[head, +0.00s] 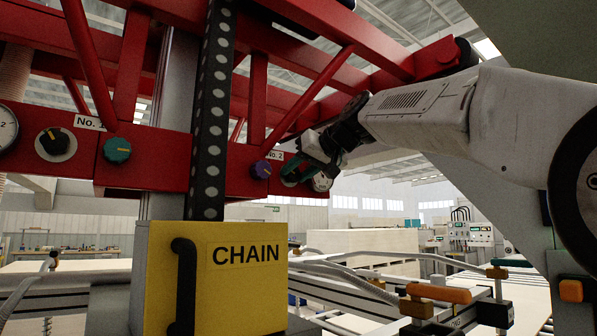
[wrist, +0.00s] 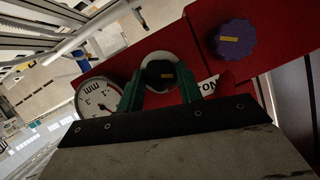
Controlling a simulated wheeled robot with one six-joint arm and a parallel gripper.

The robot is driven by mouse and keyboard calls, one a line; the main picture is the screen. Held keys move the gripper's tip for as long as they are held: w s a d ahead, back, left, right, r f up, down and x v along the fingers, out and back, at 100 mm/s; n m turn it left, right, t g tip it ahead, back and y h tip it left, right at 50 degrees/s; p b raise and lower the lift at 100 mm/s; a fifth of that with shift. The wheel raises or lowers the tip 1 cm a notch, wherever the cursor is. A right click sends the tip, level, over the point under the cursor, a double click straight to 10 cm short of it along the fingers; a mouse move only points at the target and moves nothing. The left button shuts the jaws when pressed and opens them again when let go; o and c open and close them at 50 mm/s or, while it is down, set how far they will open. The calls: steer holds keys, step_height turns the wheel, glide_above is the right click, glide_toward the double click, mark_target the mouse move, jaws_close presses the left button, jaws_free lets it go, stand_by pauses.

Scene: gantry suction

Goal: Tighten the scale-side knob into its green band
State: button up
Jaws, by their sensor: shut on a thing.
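The scale-side knob (wrist: 159,73) is black with a yellow pointer bar and sits on a pale round plate beside the dial. In the wrist view my gripper (wrist: 160,88) has its green fingers on either side of this knob, shut on it. The pointer bar lies roughly level in that view. No green band can be made out on the plate; the fingers cover part of it. The scale dial (wrist: 97,97), white with dark marks, is just left of the fingers. In the head view my gripper (head: 306,172) reaches the red beam and hides the knob.
A purple knob (wrist: 236,39) with a yellow bar is near my gripper on the red beam (head: 170,160). A teal knob (head: 117,150) and a black knob (head: 55,141) are farther left. The yellow CHAIN box (head: 235,300) stands below; a black perforated strip (head: 212,110) hangs above it.

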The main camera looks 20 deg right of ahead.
steer(key=shift+d+m+y, duration=0.1)
steer(key=shift+m+y, duration=0.6)
steer(key=shift+m, duration=0.5)
steer(key=o, duration=1)
steer(key=shift+v, duration=3.9)
steer(key=shift+d, duration=0.1)
